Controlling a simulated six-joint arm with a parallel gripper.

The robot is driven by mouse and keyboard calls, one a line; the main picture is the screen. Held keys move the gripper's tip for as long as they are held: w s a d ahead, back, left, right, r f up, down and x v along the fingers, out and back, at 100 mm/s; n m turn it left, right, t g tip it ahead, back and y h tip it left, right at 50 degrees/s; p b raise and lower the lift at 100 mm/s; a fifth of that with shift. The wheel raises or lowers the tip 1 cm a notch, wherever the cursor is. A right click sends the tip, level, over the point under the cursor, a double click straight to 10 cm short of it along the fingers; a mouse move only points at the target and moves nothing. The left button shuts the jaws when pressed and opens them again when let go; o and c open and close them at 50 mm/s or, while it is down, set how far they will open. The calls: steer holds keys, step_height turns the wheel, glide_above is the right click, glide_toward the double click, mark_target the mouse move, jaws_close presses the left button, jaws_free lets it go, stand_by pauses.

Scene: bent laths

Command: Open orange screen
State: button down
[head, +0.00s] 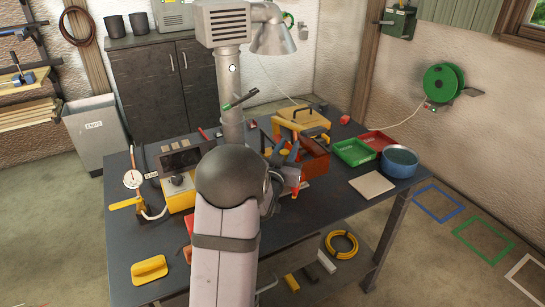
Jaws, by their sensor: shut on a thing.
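I cannot clearly make out an orange screen. An open orange-red box (314,163) with tools in it stands on the dark table, just right of my arm. Small orange parts (296,188) show close beside my wrist; I cannot tell what they belong to. A narrow orange-red piece (187,254) shows at the left of my arm. My arm rises from the bottom and its rounded elbow covers the table's middle. My gripper's fingertips are hidden behind it, and so is whatever they touch.
A dial gauge (132,180) on a stand and a device with a dark window (182,160) stand at left. A yellow block (149,269) lies at front left. Green tray (355,152), red tray (377,140), blue bowl (399,162) and beige tile (372,185) fill the right.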

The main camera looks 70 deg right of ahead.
mark_target(319, 145)
steer(key=s+d+b, duration=0.3)
steer(key=s+d, duration=0.5)
steer(key=shift+s+d, duration=0.15)
steer(key=c, duration=1.5)
jaws_free()
steer(key=shift+o, duration=0.2)
steer(key=a+b, duration=0.2)
steer(key=a, duration=0.5)
steer(key=shift+a, duration=0.2)
steer(key=shift+r, duration=0.15)
